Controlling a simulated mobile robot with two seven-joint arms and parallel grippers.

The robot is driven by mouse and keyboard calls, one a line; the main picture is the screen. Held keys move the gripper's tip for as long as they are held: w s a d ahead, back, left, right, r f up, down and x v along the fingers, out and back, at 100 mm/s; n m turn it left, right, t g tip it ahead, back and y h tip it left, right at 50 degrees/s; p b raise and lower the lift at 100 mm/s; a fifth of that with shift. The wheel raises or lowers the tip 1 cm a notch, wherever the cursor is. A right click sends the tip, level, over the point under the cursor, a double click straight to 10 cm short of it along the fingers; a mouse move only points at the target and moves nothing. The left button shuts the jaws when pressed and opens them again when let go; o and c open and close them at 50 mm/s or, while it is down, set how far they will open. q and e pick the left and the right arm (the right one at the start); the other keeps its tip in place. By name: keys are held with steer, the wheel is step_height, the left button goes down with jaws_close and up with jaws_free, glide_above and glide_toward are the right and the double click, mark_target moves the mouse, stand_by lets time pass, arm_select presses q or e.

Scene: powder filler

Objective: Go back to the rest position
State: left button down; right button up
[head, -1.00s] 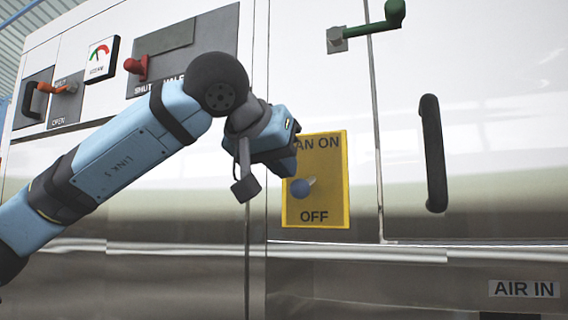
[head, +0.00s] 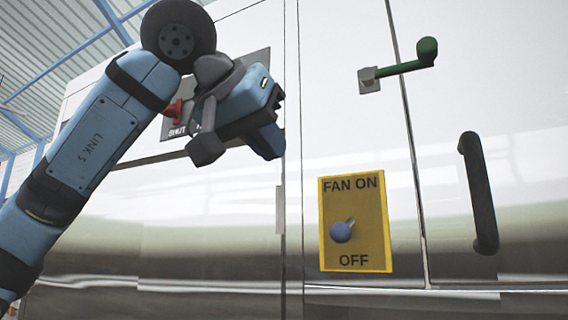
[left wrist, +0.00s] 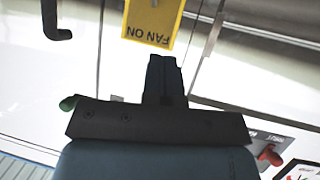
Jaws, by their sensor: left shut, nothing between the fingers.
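My left gripper (head: 270,138) is shut and empty in the head view. It hangs in front of the white machine front, up and to the left of the yellow fan switch plate (head: 378,215), clear of it. The plate's blue-tipped lever (head: 341,232) points down and left, toward the OFF side. My right gripper is not in view.
A green-handled latch (head: 400,68) and a black door handle (head: 478,195) stick out at the right. A red shut-valve handle (head: 172,110) is partly hidden behind my left arm. The red handle also shows in the left wrist view (left wrist: 270,155). Open space lies left of the machine.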

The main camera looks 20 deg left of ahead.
arm_select(q)
steer(key=shift+s+a, duration=0.1)
steer(key=shift+a, duration=0.1)
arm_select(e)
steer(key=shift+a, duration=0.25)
arm_select(q)
steer(key=shift+d+r, duration=0.1)
steer(key=shift+d, duration=0.05)
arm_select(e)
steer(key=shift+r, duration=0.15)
